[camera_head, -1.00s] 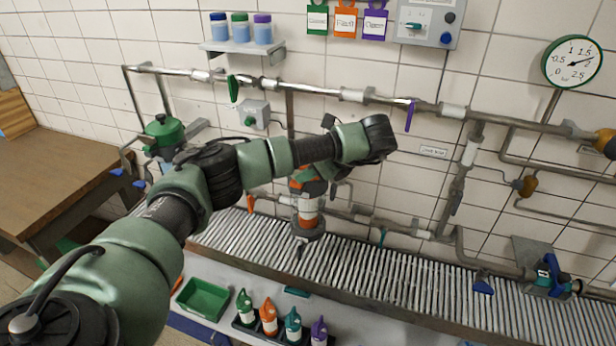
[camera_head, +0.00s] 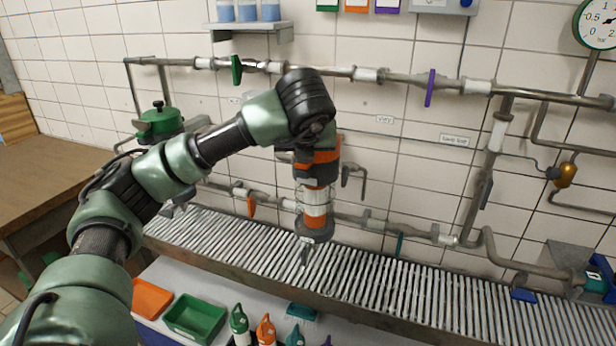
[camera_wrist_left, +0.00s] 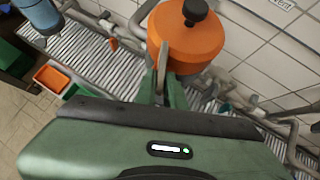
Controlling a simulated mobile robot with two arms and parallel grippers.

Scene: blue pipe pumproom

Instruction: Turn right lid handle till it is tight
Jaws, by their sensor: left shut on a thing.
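The orange lid (camera_wrist_left: 187,38) with a black knob (camera_wrist_left: 195,11) fills the top of the left wrist view. In the head view the orange-and-white vessel (camera_head: 315,205) stands upright over the roller conveyor, its orange lid (camera_head: 327,157) partly hidden by my arm. My left gripper (camera_wrist_left: 163,85) is shut on a thin metal lid handle (camera_wrist_left: 163,58) at the lid's side. The gripper's fingers are hidden behind my wrist in the head view. How tight the lid sits cannot be told. My right gripper is not in view.
A green-lidded vessel (camera_head: 159,122) stands at the left by the wooden table (camera_head: 45,165). Pipes with a purple valve handle (camera_head: 430,88) run along the tiled wall. The roller conveyor (camera_head: 255,250) passes below. Green (camera_head: 196,316) and orange (camera_head: 151,297) trays lie in front.

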